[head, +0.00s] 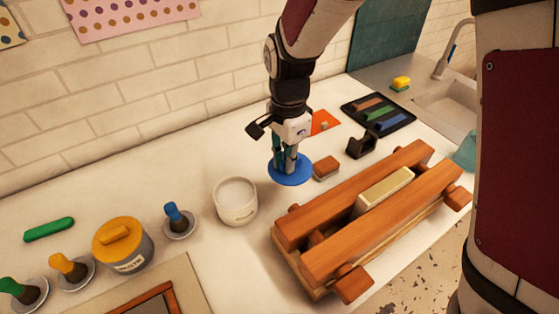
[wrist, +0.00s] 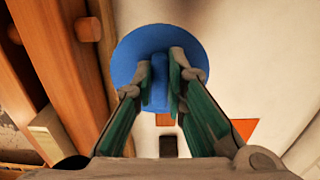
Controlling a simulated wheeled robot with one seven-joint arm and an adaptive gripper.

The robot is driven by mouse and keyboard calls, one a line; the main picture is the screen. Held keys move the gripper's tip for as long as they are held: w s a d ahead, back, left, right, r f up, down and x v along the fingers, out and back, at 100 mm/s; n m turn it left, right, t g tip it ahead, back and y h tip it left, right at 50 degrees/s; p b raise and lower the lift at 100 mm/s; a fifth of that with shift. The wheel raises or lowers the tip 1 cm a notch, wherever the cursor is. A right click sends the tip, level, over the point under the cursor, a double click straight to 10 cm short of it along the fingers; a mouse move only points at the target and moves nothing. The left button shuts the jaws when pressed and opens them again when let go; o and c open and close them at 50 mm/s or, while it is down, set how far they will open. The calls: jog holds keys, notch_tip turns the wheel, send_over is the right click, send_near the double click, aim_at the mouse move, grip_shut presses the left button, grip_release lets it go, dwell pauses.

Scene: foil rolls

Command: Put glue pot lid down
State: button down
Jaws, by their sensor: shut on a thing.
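The glue pot lid is a blue disc (head: 290,172) with a raised handle bar. My gripper (head: 287,160) is shut on the handle, and the lid hangs level below the fingers. In the wrist view the blue lid (wrist: 135,55) shows behind the two fingertips (wrist: 160,80), which pinch its handle. In the head view the lid is over the counter, right of an open white pot (head: 236,203). I cannot tell whether the lid touches the counter.
A wooden clamp-like frame (head: 340,245) stands just right of the lid. A small brown block (head: 326,167) lies close by. A yellow-lidded pot (head: 123,245) and several brushes in dishes stand left. A black tray (head: 378,115) and a sink (head: 448,102) are further back right.

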notch_tip(320, 180, down, 10)
jog(key=shift+w+a+f, duration=0.1)
jog(key=shift+f, duration=0.05)
dwell(0.4)
jog(key=shift+f, duration=0.1)
jog(key=c, duration=1.6)
grip_release()
